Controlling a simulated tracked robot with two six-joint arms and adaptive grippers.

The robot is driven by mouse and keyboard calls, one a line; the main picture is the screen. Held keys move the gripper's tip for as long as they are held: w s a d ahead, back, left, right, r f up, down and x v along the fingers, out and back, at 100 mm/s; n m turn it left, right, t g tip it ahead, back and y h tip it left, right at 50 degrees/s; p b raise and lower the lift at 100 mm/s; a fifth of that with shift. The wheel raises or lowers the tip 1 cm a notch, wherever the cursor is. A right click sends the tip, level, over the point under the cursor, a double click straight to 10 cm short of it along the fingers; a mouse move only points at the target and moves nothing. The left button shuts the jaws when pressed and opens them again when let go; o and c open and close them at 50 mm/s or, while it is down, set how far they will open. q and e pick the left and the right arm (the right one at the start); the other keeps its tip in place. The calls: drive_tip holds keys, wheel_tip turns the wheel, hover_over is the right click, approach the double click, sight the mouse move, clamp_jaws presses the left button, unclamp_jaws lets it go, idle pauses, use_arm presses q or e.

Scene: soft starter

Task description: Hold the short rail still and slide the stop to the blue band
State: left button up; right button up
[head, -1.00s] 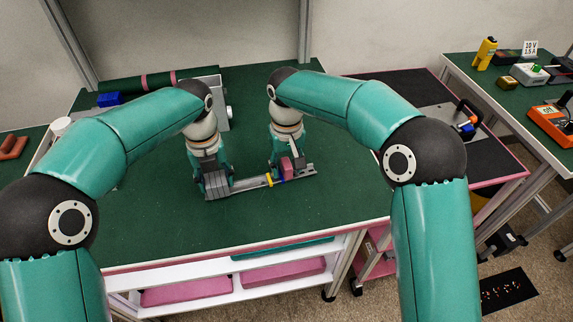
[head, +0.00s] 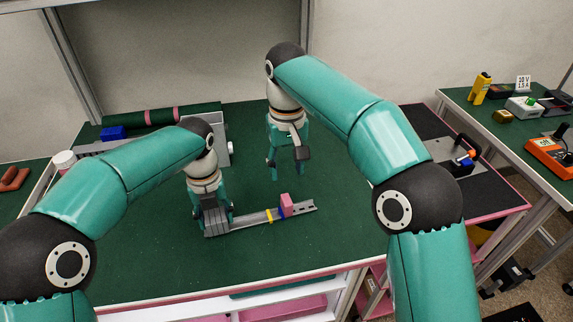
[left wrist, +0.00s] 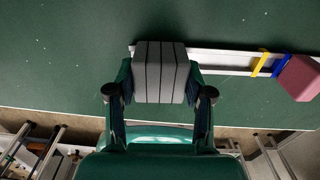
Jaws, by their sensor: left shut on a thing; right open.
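The short rail (head: 248,221) lies on the green bench top, with a ribbed grey block (head: 213,216) at its left end. My left gripper (head: 212,214) is shut on that block; the left wrist view shows the block (left wrist: 160,72) between both fingers. The pink stop (head: 287,201) sits on the rail towards its right end. The blue band (head: 281,213) shows at the stop's left side; how much lies under the stop is hidden. A yellow band (head: 269,216) is further left. My right gripper (head: 287,165) is open and empty, behind the stop and apart from it.
A grey box-like fixture (head: 223,140) stands behind my left gripper. The bench top in front and right of the rail is clear.

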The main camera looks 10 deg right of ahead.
idle(0.3)
use_arm(q)
drive_tip(key=o, duration=1.4)
